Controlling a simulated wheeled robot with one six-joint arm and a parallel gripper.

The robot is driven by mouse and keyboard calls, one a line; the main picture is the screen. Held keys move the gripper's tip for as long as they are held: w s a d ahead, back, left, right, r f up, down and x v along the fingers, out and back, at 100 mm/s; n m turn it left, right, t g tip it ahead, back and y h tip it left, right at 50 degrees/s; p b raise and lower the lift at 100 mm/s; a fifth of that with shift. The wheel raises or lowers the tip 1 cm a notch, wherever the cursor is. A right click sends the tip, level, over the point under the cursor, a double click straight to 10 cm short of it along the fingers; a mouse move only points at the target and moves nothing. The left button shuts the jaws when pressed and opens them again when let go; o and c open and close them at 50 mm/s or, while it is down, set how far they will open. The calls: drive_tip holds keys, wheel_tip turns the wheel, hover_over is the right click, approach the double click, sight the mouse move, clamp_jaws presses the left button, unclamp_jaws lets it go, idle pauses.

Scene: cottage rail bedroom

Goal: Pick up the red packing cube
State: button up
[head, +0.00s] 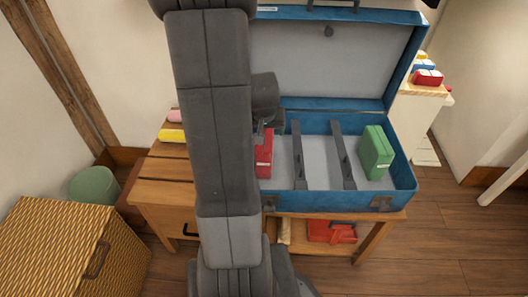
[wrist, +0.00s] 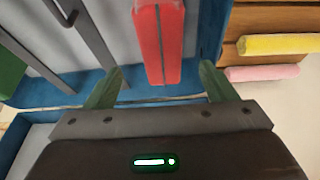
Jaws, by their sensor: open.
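The red packing cube (head: 264,155) stands upright at the left end inside the open blue suitcase (head: 398,197), partly hidden behind my arm in the head view. In the wrist view the red cube (wrist: 160,40) lies ahead, with a dark stripe down its middle. My gripper (wrist: 160,66) is open and empty. Its two green fingers appear on either side of the cube's near end, with a gap on both sides. I cannot tell how far above the cube they are. A green packing cube (head: 376,152) stands at the suitcase's right end; its edge shows in the wrist view (wrist: 10,72).
Dark straps (head: 342,158) cross the suitcase floor. The raised lid (head: 320,65) stands behind. Yellow (head: 172,135) and pink rolls lie on the wooden bench (head: 160,192) at left. A red item (head: 330,231) sits on the lower shelf. A wicker basket (head: 60,250) stands front left.

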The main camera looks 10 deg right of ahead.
sight(265, 139)
drive_tip(key=b+x, duration=0.1)
drive_tip(key=x, duration=0.4)
drive_tip(key=shift+w+f, duration=0.1)
drive_tip(key=shift+f, duration=0.05)
drive_tip(key=shift+b+x, duration=0.9)
drive_tip(key=shift+x, duration=1.65)
drive_tip(key=shift+f+b, duration=0.25)
drive_tip(key=shift+b, duration=0.15)
drive_tip(key=c, duration=1.3)
drive_tip(key=shift+r, duration=0.1)
